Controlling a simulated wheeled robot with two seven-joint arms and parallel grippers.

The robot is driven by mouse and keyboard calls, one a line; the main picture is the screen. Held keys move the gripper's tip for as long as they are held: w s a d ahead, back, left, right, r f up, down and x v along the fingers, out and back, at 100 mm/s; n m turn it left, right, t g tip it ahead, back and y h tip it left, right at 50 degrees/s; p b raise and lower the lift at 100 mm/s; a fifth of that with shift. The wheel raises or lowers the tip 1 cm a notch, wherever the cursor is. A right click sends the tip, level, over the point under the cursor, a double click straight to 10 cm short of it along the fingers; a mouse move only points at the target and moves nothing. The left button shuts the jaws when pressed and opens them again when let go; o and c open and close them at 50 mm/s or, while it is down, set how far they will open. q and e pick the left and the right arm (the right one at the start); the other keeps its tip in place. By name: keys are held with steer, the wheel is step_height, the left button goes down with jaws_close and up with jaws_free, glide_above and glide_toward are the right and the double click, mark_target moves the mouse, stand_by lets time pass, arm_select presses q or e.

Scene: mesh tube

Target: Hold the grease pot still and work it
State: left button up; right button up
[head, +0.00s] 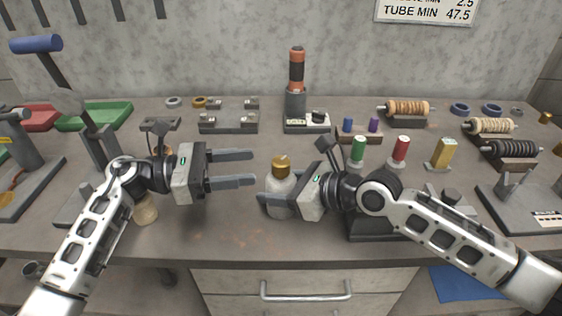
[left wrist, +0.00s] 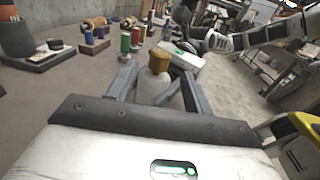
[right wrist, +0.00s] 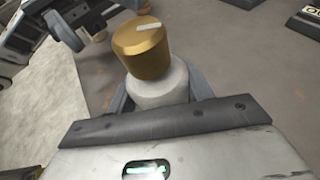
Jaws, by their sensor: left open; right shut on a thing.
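The grease pot has a pale, whitish body (head: 279,186) and a gold cap (head: 281,165). It stands upright near the middle of the bench in the head view. My right gripper (head: 268,201) is shut on the pot's body, coming from the right. In the right wrist view the gold cap (right wrist: 141,46), with a pale mark on top, sits above the white body (right wrist: 160,88) between the fingers. My left gripper (head: 256,169) is open and empty, to the left of the pot, its fingers pointing at it. The pot also shows ahead between the open fingers in the left wrist view (left wrist: 153,88).
Behind stand a black and orange tool (head: 296,75), a grey fixture block (head: 228,124) and green (head: 359,150) and red (head: 401,150) spools. A lever press (head: 100,143) is at the left. A pale round object (head: 146,207) sits beneath my left arm. The front middle bench is clear.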

mark_target(281, 160)
arm_select(q)
steer(key=d, duration=0.5)
steer(key=w+d, duration=0.1)
steer(key=d, duration=0.1)
steer(key=shift+d, duration=0.3)
steer(key=c, duration=1)
